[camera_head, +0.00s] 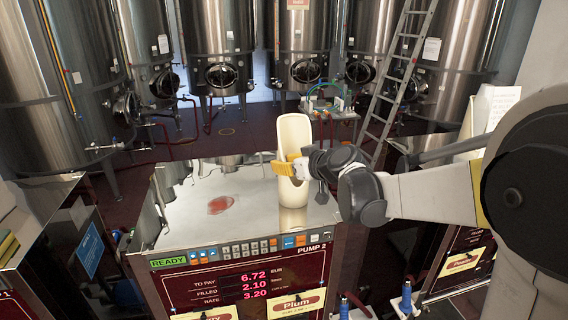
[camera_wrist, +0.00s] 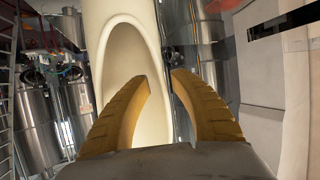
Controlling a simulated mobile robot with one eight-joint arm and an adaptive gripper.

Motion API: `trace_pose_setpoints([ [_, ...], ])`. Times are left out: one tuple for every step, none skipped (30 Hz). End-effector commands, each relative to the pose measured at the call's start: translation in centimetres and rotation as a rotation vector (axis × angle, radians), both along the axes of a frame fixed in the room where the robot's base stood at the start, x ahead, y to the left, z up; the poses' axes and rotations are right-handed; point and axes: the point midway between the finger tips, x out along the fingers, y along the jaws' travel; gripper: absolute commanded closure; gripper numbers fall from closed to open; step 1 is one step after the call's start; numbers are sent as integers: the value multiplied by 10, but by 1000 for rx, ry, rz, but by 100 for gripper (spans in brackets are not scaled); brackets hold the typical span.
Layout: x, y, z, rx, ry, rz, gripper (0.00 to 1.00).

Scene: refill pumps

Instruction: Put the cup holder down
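The cup holder (camera_head: 294,140) is a tall cream tube with a long slanted opening. It is upright at the right part of the metal top of pump 2 (camera_head: 180,225). Its base meets its reflection there, so it is on the top or barely above it. My gripper (camera_head: 288,167) reaches in from the right with yellow fingers at the holder's lower half. In the wrist view, the fingers (camera_wrist: 160,78) are on either side of the wall of the cup holder (camera_wrist: 123,60), one in the opening and one outside. They look closed on that wall.
A reddish patch (camera_head: 220,204) lies on the metal top, left of the holder; the surface between is clear. The keypad (camera_head: 245,247) runs along the front edge. Steel tanks (camera_head: 217,45) and a ladder (camera_head: 400,75) stand behind.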

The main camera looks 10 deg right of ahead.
Motion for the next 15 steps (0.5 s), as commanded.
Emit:
trace_pose_setpoints([
  [0, 0, 2, 0, 0, 0, 73],
  [-1, -1, 3, 0, 0, 0, 73],
  [-5, -2, 4, 1, 0, -1, 73],
  [-8, -4, 5, 1, 0, -3, 73],
  [-12, -6, 7, 1, -1, -3, 73],
  [-18, -8, 9, 1, -1, -4, 73],
  [-24, -10, 11, 1, -1, -2, 73],
  [-29, -12, 13, 0, 0, -2, 73],
  [-37, -15, 17, 1, 0, -4, 73],
  [-43, -18, 19, 1, 0, -4, 73],
  [-49, -20, 22, 1, -1, -4, 73],
  [-57, -23, 25, 1, 0, -4, 73],
  [-62, -25, 28, 1, 0, -4, 73],
  [-68, -27, 30, 1, 0, -4, 73],
  [-74, -30, 33, 0, 0, -3, 73],
])
